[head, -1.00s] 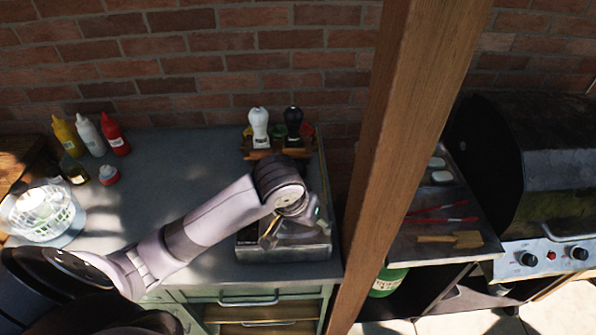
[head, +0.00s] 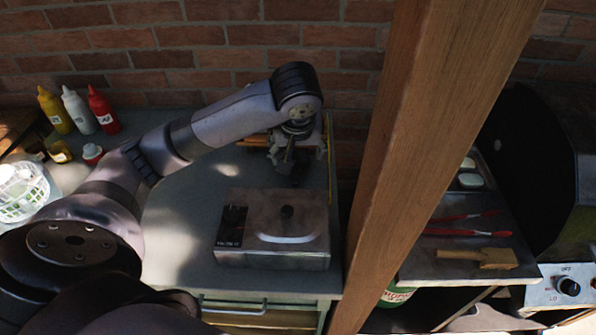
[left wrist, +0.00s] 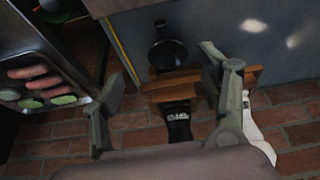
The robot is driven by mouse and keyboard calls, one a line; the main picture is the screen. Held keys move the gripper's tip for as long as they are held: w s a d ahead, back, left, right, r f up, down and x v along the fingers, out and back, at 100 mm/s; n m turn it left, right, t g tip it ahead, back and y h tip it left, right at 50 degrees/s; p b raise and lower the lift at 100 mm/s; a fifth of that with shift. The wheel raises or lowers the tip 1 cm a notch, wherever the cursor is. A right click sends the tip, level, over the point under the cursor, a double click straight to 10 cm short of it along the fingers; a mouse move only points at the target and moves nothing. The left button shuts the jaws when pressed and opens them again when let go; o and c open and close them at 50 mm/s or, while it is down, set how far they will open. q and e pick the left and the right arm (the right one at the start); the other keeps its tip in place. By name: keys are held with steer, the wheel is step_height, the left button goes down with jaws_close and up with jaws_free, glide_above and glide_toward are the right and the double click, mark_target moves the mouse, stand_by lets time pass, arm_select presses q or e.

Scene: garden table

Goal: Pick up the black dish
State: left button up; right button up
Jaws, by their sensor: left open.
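The black dish (left wrist: 167,53) shows in the left wrist view as a small round dark thing with a narrow handle-like part. It lies on the grey table top, close to a wooden caddy (left wrist: 172,88). In the head view it is hard to tell from my gripper and its shadow. My left gripper (head: 287,160) hangs over the back right of the table, in front of the caddy. In the left wrist view my left gripper (left wrist: 170,85) is open and empty, its fingers spread to either side of the dish's line. My right gripper is not in view.
The caddy holds a black bottle (left wrist: 179,125) and a white bottle (left wrist: 255,128). A metal box with a lid (head: 270,240) stands in front of my gripper. A wooden post (head: 405,150) rises to the right. Sauce bottles (head: 75,110) stand at the back left.

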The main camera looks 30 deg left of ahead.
arm_select(q)
steer(key=d+x, duration=0.1)
steer(key=x, duration=0.3)
steer(key=p, duration=0.1)
glide_above(296, 176)
steer(key=s+d, duration=0.2)
step_height(296, 176, down, 5)
steer(key=shift+w+a+f, duration=0.1)
steer(key=shift+a, duration=0.05)
steer(key=shift+w+a+f+p, duration=0.1)
steer(key=shift+f+p, duration=0.25)
steer(key=shift+f, duration=0.05)
steer(key=p+x, duration=0.1)
steer(key=x, duration=0.4)
steer(key=shift+a, duration=0.1)
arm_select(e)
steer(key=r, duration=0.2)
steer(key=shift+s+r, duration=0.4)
arm_select(q)
steer(key=shift+r, duration=0.1)
steer(key=shift+c, duration=0.5)
steer(key=shift+s, duration=0.2)
steer(key=shift+c, duration=1.3)
jaws_close()
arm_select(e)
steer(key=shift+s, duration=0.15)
